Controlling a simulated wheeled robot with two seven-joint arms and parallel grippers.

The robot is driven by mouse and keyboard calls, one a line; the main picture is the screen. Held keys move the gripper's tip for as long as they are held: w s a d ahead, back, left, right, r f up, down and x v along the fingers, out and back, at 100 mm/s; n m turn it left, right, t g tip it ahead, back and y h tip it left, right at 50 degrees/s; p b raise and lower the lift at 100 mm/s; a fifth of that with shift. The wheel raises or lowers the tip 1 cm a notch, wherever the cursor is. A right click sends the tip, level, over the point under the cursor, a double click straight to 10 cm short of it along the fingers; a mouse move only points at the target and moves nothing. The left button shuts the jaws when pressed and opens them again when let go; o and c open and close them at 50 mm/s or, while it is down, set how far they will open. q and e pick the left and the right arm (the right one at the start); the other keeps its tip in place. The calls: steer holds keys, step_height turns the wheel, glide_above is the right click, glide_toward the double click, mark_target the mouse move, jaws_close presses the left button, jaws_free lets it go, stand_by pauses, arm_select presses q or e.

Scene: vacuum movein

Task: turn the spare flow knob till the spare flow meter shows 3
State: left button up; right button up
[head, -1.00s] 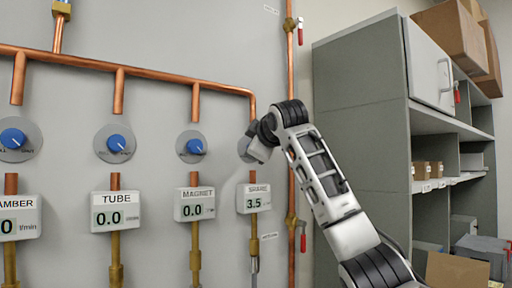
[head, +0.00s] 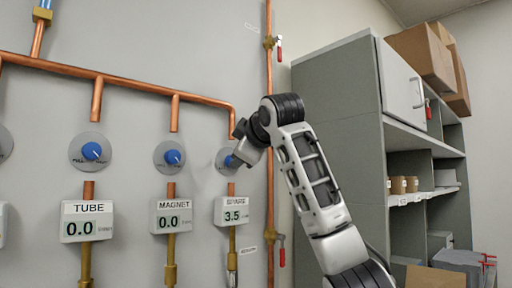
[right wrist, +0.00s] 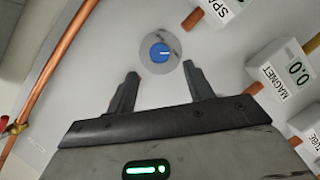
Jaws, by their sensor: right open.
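The spare flow knob is a blue knob (head: 230,160) on a round grey plate; my gripper partly covers it in the head view. In the right wrist view the blue knob (right wrist: 160,53) shows whole, just beyond the fingertips and centred between them. My left gripper is not in view.
The magnet knob (head: 172,157) and tube knob (head: 94,151) are to the left, their meters (head: 172,217) (head: 88,222) reading 0.0. A copper pipe (head: 268,110) with red-handled valves (head: 279,48) runs vertically just right of the spare knob. A grey cabinet (head: 335,120) stands further right.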

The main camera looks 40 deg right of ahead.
arm_select(q)
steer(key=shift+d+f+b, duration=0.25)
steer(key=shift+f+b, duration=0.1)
steer(key=shift+b, duration=0.65)
arm_select(e)
steer(key=v, duration=0.9)
steer(key=shift+s, duration=0.25)
